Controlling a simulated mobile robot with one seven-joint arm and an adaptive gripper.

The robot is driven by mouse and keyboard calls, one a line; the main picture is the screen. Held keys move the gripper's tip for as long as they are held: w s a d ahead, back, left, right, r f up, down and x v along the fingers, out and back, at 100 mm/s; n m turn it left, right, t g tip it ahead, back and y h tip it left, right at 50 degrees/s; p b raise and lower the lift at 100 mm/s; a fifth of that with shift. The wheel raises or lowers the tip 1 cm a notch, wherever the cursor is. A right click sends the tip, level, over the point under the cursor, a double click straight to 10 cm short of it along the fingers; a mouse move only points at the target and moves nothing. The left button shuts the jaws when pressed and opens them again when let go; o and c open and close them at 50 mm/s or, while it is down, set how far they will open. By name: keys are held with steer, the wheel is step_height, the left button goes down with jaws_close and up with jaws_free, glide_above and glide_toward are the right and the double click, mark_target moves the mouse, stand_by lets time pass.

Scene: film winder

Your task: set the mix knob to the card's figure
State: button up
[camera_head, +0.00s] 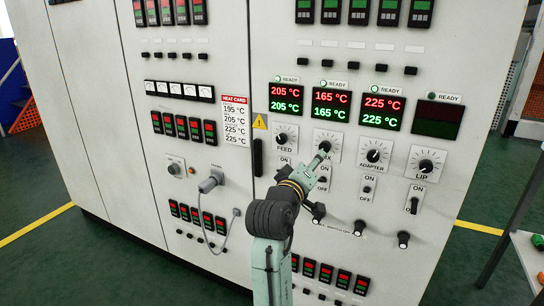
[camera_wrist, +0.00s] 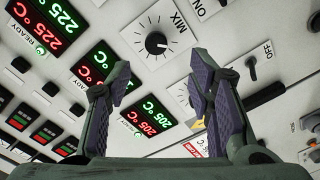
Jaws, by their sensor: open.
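The mix knob (camera_wrist: 156,43) is a round black dial with a white pointer on a white plate lettered MIX. In the head view the mix knob (camera_head: 324,147) is partly hidden by my gripper (camera_head: 316,160). In the wrist view my gripper (camera_wrist: 162,78) is open and empty, its fingers to either side below the knob, apparently not touching it. The heat card (camera_head: 234,121) has a red heading and reads 195, 205, 225, 225 °C from top to bottom. The mix display (camera_head: 331,104) reads 165 °C in red and 165 °C in green.
Left of it the feed display (camera_head: 286,99) reads 205 over 205, with the feed knob (camera_head: 282,138) below. Right, the adapter display (camera_head: 383,109) reads 225 over 225 above the adapter knob (camera_head: 374,155). The lip display (camera_head: 435,120) is dark above the lip knob (camera_head: 426,165). On/off switches sit below.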

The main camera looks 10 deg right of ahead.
mark_target(324, 149)
steer(key=p+x, duration=0.1)
steer(key=x, duration=0.6)
steer(key=p+x, duration=0.1)
steer(key=x, duration=0.2)
steer(key=shift+d+r+p, duration=0.25)
steer(key=shift+d+p, duration=0.05)
jaws_close()
